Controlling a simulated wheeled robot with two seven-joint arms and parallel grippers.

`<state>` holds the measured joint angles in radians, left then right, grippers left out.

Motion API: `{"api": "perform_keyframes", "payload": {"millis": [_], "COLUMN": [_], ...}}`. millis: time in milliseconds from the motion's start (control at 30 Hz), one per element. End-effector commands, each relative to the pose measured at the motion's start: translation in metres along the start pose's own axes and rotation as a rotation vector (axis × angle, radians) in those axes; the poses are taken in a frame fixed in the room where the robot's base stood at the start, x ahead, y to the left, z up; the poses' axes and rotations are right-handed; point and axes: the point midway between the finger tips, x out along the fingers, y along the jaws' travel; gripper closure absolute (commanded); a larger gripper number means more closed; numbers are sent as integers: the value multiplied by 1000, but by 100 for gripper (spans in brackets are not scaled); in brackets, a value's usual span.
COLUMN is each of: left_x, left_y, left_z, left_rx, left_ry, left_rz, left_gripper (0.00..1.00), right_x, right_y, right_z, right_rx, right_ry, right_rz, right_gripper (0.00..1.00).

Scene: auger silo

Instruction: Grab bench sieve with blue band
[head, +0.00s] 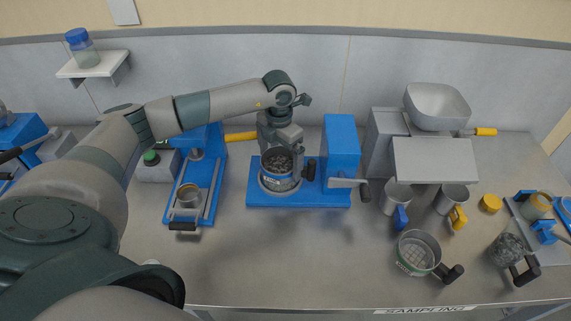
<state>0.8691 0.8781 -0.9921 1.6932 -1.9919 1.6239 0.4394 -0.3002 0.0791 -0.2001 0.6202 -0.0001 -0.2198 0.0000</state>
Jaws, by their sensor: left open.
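The bench sieve with the blue band (278,181) stands on a blue machine base (330,198) near the middle of the bench. It is round and metallic, with dark granular material inside and a dark handle on its right side. My left gripper (284,152) is open over the sieve, reaching down from behind it. One finger shows by the sieve's right rim; the arm's end hides part of the sieve's back, and I cannot tell whether the fingers touch it. A second sieve with a green band (411,268) and black handle lies at the front right. My right gripper is out of view.
A blue upright housing (341,148) with a crank stands close right of the sieve. A blue press (203,175) with a metal cup is on the left. Two metal cups, one with a blue handle (396,197), stand right. The front middle bench is clear.

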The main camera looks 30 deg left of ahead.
Motion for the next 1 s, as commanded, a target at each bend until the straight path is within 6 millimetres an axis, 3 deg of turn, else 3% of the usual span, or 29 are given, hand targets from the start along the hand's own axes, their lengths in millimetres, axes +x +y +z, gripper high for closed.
{"api": "perform_keyframes", "payload": {"millis": [500, 700, 767, 1000], "left_x": [2, 2, 2, 0], "left_y": [0, 0, 0, 0], "left_z": [0, 0, 1, 1], "left_rx": [0, 0, 0, 0], "left_ry": [-1, -1, -2, -3], "left_rz": [0, 1, 0, 0], "left_gripper": [0, 44, 49, 49], "right_x": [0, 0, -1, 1], "right_y": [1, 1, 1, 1], "right_z": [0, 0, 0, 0], "right_rx": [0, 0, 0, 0], "right_ry": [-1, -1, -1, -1], "right_rz": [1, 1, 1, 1], "right_gripper": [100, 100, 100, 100]}}
